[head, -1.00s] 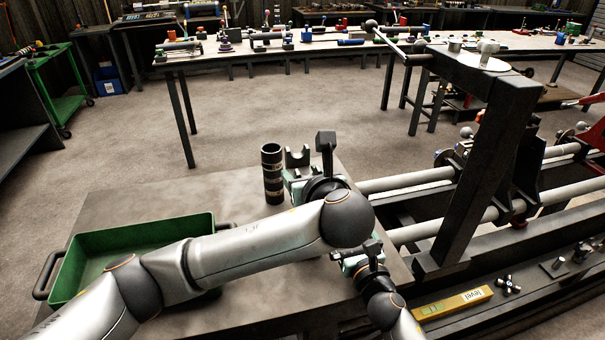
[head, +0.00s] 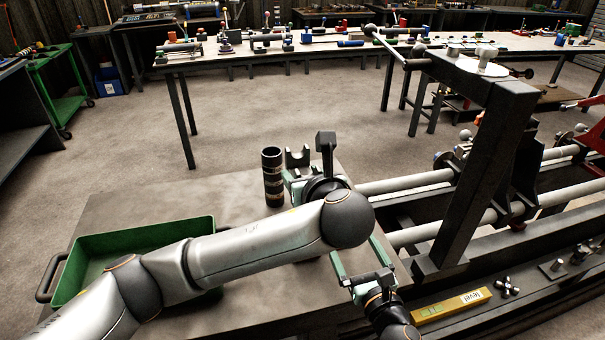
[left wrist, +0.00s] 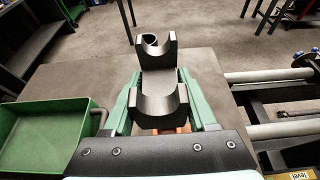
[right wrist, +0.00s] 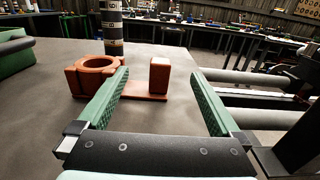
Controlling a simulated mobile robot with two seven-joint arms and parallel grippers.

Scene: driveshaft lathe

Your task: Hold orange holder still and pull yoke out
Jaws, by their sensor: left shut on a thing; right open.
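The yoke (left wrist: 158,85) is a dark grey metal piece with forked ends. My left gripper (head: 298,172) is shut on it, with green fingers on both sides in the left wrist view. The yoke's fork also shows in the head view (head: 298,157). The orange holder (right wrist: 98,76) stands on the table in the right wrist view, with an open ring at left and an upright block at right. No yoke shows in its ring there. My right gripper (right wrist: 160,95) is open and empty, facing the holder, apart from it. My left arm hides the holder in the head view.
A dark banded cylinder (head: 272,175) stands upright behind the holder. A green tray (head: 135,250) lies on the table at left. The lathe frame (head: 480,170) and its rails rise close at right. A yellow level (head: 452,306) lies at lower right.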

